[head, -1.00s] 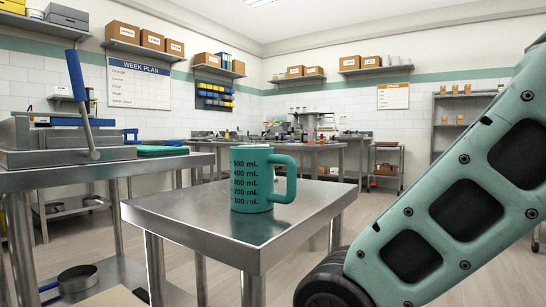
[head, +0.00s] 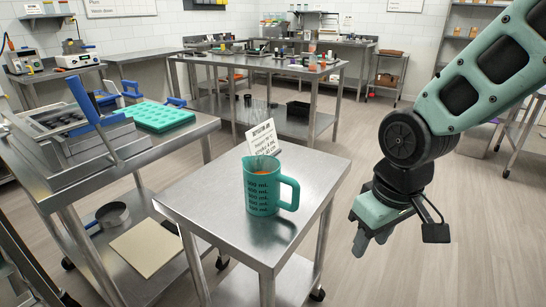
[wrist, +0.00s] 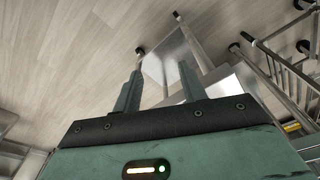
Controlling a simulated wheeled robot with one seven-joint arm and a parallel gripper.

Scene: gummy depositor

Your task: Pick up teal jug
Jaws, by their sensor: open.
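The teal jug (head: 261,188) stands upright on a small steel table (head: 213,206) in the head view. It has black millilitre marks, a handle on its right side and something orange inside. My gripper (head: 366,244) hangs to the right of the table, apart from the jug, with its fingers pointing down. In the wrist view my gripper (wrist: 160,88) has its two fingers spread with nothing between them. The jug cannot be made out in the wrist view.
A white printed card (head: 263,138) stands just behind the jug. A steel bench at left holds a press with a blue lever (head: 93,108) and a teal mould tray (head: 158,117). A long cluttered table (head: 260,63) stands behind. Floor at right is open.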

